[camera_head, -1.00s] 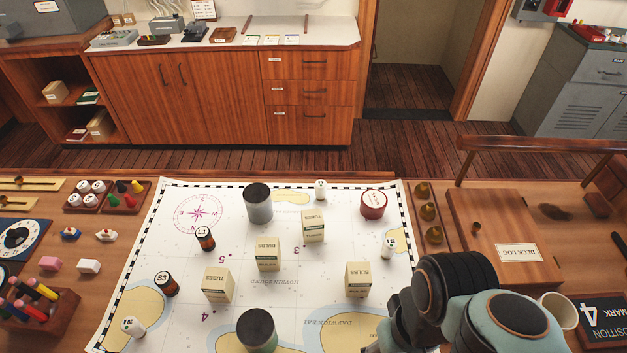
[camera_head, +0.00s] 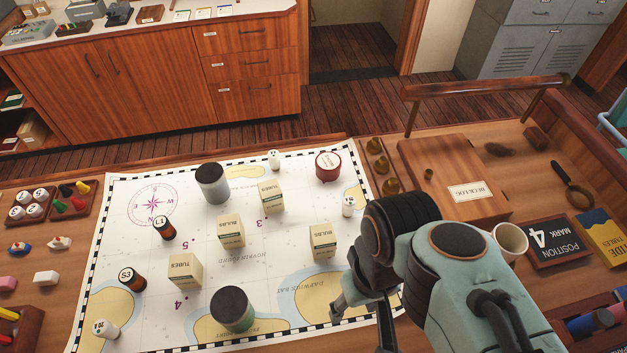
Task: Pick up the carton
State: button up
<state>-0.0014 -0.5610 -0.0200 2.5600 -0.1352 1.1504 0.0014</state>
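Several small cream cartons stand upright on the white sea chart (camera_head: 130,235). Two are marked TUBES: one near the back (camera_head: 272,199) and one at the front left (camera_head: 185,271). Two are marked BULBS: one in the middle (camera_head: 231,232) and one at the right (camera_head: 322,241). My gripper (camera_head: 362,318) is at the chart's front right, nearer the camera than the right BULBS carton and apart from it. Its two fingers show spread, with nothing seen between them. Part of the gripper is hidden by my arm.
Near the cartons stand a grey canister (camera_head: 212,184), a green one (camera_head: 232,309), a red tin (camera_head: 328,165) and brown bottles L1 (camera_head: 164,229) and S3 (camera_head: 132,279). Right of the chart are brass weights (camera_head: 382,165), the deck log box (camera_head: 440,165) and a cup (camera_head: 509,241).

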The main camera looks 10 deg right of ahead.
jog(key=o, duration=0.8)
jog(key=m+t, duration=0.1)
jog(key=t, duration=0.3)
send_over(323, 233)
notch_tip(323, 233, down, 2)
notch_tip(323, 233, down, 20)
jog(key=g, duration=0.3)
jog(key=shift+g+h, duration=0.4)
jog(key=shift+f, duration=0.4)
